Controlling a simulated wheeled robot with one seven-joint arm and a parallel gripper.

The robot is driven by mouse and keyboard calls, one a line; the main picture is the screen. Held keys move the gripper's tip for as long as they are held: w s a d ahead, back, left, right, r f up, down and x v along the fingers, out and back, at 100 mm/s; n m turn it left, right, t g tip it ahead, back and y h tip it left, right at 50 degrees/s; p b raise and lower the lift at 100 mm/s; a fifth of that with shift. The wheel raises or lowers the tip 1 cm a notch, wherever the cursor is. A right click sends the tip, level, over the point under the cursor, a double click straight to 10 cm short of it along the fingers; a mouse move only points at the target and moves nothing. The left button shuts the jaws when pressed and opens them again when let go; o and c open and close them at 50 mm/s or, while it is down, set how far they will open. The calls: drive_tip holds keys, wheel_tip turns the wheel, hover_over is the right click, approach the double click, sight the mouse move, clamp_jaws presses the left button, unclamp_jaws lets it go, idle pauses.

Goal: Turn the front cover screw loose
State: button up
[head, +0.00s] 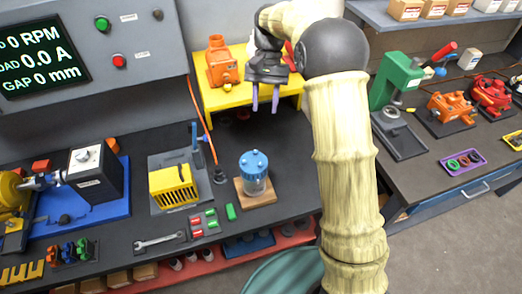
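A clear jar with a blue cover (254,163) stands upright on a small wooden board (256,195) near the middle of the bench. Small knobs or screw heads show on top of the cover. They are too small to tell whether any is loose, and I cannot tell for certain which is the front cover screw. My gripper (265,107) points down with its two purple fingers apart and nothing between them. In the picture it is above the jar, in front of the yellow stand, and apart from the jar.
A yellow stand (228,98) bears an orange machine (222,68) behind the jar. A yellow slotted guard (173,187) stands to the left. A wrench (160,241) and small red and green blocks (205,224) lie in front. Bare bench (291,190) shows right of the jar.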

sight(261, 164)
idle(0.4)
drive_tip(key=p+x, duration=0.4)
drive_tip(key=x, duration=1.3)
drive_tip(key=shift+s+f, duration=0.1)
